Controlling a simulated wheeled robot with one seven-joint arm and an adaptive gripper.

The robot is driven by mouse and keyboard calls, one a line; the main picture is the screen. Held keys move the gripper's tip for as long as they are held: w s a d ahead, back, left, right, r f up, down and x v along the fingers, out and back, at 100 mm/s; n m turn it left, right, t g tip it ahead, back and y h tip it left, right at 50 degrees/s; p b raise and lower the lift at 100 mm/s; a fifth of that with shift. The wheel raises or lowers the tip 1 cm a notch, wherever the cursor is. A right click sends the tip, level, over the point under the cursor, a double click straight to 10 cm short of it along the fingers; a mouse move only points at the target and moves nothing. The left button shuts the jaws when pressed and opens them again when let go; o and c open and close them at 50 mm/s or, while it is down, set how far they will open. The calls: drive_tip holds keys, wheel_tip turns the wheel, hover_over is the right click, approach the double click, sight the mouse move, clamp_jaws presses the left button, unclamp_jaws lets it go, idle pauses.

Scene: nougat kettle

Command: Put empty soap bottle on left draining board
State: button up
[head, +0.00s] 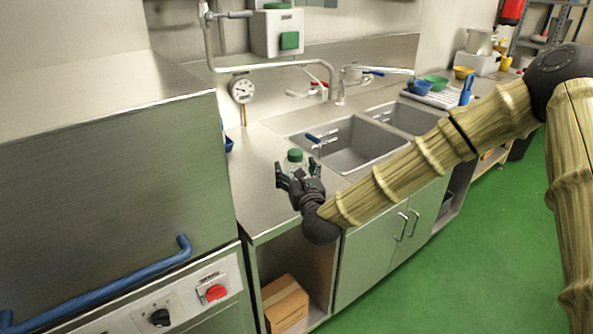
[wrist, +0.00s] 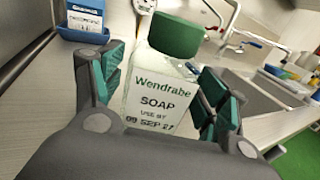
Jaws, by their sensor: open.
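The soap bottle (wrist: 158,95) is clear with a green cap and a label reading "Wendrabe SOAP". It stands on the steel left draining board (head: 262,205), left of the sinks. In the head view the bottle's green cap (head: 295,156) shows above my gripper (head: 297,178), which hides much of its body. In the wrist view my gripper (wrist: 158,110) is open, with one finger on each side of the bottle. Gaps show between the fingers' green pads and the bottle. Its base is hidden by my gripper.
A blue container with a label (wrist: 84,18) stands behind the bottle at the left. The double sink (head: 350,145) and taps lie to the right. A large steel appliance (head: 110,190) with a blue handle stands left. Bare board surrounds the bottle's left side.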

drive_tip(key=b+v, duration=0.2)
drive_tip(key=v, duration=1)
drive_tip(key=shift+f, duration=0.1)
drive_tip(key=s+d+f+n+g, duration=0.1)
drive_tip(key=s+f+n+g, duration=0.35)
drive_tip(key=f, duration=0.65)
drive_tip(key=s+d+f+n+g, duration=0.1)
drive_tip(key=s+f+n+g, duration=0.1)
drive_tip(key=s+f+n, duration=0.65)
drive_tip(key=s+d+f+n+g, duration=0.1)
drive_tip(key=s+f+n+g, duration=0.3)
drive_tip(key=f, duration=0.9)
drive_tip(key=s+d+f+n+g+h, duration=0.1)
drive_tip(key=s+d+f+n+g, duration=0.1)
drive_tip(key=s+d+f+n, duration=0.2)
drive_tip(key=s+d+f+n+g+h, duration=0.2)
drive_tip(key=s+d+f+n, duration=0.2)
drive_tip(key=s, duration=0.6)
drive_tip(key=s+d+f+n+g+h, duration=0.1)
drive_tip(key=s+d+f+n+g, duration=0.2)
drive_tip(key=s+d+f+n, duration=0.2)
drive_tip(key=s+d+n, duration=0.2)
drive_tip(key=d, duration=0.1)
drive_tip(key=shift+s+d+n, duration=0.25)
drive_tip(key=shift+s+n, duration=0.15)
